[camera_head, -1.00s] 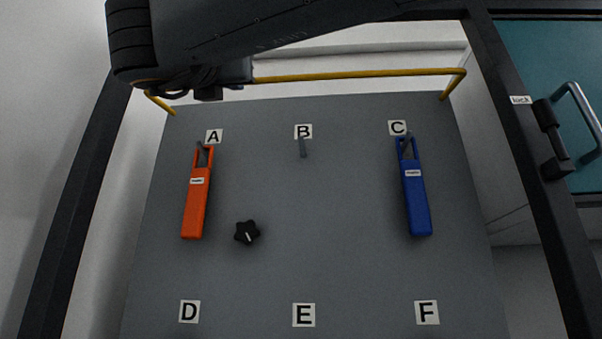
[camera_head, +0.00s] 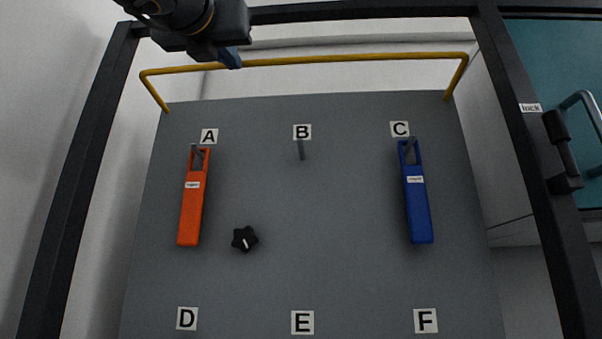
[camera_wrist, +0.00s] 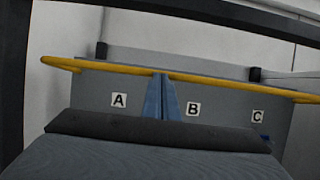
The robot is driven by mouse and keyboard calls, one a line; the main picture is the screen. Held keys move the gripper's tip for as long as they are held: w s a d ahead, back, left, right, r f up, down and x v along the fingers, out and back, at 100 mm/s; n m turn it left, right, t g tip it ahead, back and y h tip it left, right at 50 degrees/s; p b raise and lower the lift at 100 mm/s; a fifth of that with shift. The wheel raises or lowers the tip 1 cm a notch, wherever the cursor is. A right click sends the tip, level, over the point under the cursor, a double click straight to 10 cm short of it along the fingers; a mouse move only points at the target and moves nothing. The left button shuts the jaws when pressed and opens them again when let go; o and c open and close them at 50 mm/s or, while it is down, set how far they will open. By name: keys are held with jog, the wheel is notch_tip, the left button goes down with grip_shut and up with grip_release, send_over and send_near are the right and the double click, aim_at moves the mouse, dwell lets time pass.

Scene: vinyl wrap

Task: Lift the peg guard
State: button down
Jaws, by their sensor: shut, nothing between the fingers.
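The peg guard appears to be the yellow bar (camera_head: 355,59) across the top of the grey board, with bent arms at both ends. It also shows in the wrist view (camera_wrist: 215,80). My gripper (camera_head: 231,58) is at the upper left, its blue-grey fingers overlapping the bar left of its middle. In the wrist view the fingers (camera_wrist: 161,97) are together and empty, standing in front of the bar between labels A and B. I cannot tell whether they touch it. The pegs (camera_head: 301,150) are on the board below the bar.
An orange tag (camera_head: 191,215) hangs at A and a blue tag (camera_head: 418,210) at C; the peg at B is bare. A black star knob (camera_head: 244,239) is on the board. Dark frame posts (camera_head: 548,200) stand on both sides. A handled teal door (camera_head: 560,60) is at right.

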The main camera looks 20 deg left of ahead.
jog(key=shift+f, duration=0.1)
jog(key=f+b+v, duration=0.1)
jog(key=b+v, duration=0.7)
jog(key=v, duration=0.5)
jog(key=shift+w+f, duration=0.25)
jog(key=shift+w, duration=0.1)
